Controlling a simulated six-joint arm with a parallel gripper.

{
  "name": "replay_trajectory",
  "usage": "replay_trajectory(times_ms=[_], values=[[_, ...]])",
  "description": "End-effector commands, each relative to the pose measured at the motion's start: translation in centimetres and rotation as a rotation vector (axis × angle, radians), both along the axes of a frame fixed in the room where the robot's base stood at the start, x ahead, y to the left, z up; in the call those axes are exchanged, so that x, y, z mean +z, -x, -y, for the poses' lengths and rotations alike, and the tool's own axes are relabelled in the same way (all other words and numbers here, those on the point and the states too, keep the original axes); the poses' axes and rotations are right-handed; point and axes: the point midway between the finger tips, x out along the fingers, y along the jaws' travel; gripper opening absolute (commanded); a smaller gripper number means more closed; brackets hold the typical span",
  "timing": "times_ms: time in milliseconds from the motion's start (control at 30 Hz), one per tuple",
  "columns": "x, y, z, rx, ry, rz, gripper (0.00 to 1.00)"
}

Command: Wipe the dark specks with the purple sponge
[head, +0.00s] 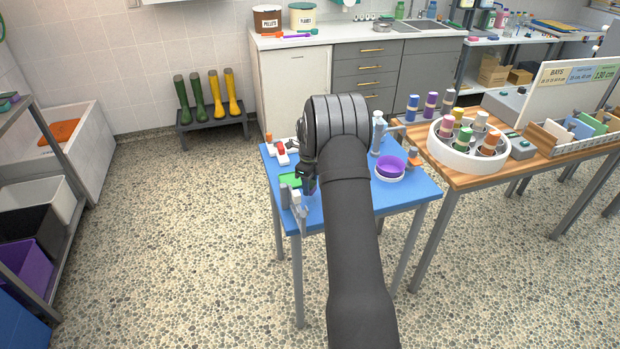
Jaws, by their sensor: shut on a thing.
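My gripper (307,173) is over the left part of the blue table (402,200), pointing down and partly hidden by my arm. It is shut on a small dark purple block, which looks like the purple sponge (309,187), low at the tabletop. I cannot tell whether the sponge touches the table. No dark specks can be made out in this view; my arm covers the middle of the table.
Close left of my gripper are a green item (290,179) and a whitish bottle (297,199). Red and white items (281,151) lie behind. A clear bottle (378,132), a purple bowl (390,168) and an orange-topped item (414,158) stand right of my arm.

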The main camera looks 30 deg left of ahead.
Motion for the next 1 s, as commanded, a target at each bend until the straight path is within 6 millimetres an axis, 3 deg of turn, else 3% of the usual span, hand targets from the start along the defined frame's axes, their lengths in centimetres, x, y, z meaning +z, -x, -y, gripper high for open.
replay_trajectory(times_ms=[267, 700, 1000], values=[[-3.0, 0.1, 0.0, 0.0, 0.002, -0.003, 0.2], [-3.1, 2.9, 2.9, 0.0, 0.002, -0.002, 0.21], [-3.1, 0.9, 0.9, 0.001, 0.001, -0.001, 0.2]])
